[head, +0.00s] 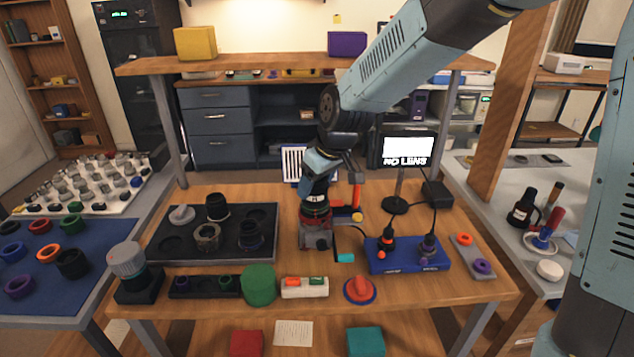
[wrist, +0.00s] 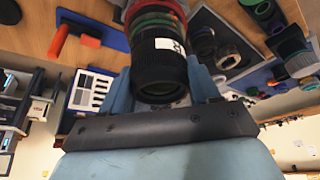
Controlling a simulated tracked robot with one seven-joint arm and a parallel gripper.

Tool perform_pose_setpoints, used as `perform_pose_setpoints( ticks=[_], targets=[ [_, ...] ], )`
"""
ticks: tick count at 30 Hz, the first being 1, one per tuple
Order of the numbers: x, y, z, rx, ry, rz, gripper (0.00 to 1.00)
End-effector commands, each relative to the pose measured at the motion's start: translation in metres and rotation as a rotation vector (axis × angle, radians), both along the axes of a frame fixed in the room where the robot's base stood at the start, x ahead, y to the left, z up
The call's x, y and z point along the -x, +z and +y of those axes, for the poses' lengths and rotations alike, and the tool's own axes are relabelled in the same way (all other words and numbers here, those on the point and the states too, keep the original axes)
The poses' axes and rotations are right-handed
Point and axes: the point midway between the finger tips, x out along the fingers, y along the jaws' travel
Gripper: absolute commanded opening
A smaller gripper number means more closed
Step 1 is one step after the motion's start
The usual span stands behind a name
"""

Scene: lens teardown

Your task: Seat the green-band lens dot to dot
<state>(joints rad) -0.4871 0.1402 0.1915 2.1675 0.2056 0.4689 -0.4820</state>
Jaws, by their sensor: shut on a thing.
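My gripper (head: 318,178) is shut on a black lens (head: 315,198) with a white label and a green band, upright above the middle of the bench. The lens (wrist: 160,62) also shows between the fingers in the wrist view, its green band (wrist: 158,19) toward the far end, with red beyond it. Directly below the lens in the head view is a grey and red camera body (head: 314,238). The lens hides the top of the body, and I cannot tell whether the two touch. No alignment dots can be made out.
A small screen (head: 408,147) reads "NO LENS". A dark tray (head: 165,251) with lens parts lies left. A blue block (head: 405,262) with upright tools stands right. A red-handled tool (head: 356,197) is close beside the lens. A green cylinder (head: 259,284) stands in front.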

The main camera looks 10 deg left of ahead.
Motion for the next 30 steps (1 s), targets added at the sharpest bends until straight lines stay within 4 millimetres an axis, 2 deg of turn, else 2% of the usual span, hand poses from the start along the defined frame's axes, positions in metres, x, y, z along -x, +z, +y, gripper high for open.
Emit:
perform_pose_setpoints(
  ticks=[30],
  targets=[
    [0.0001, -0.0060, 0.0000, 0.000, 0.000, 0.000, 0.18]
  ],
)
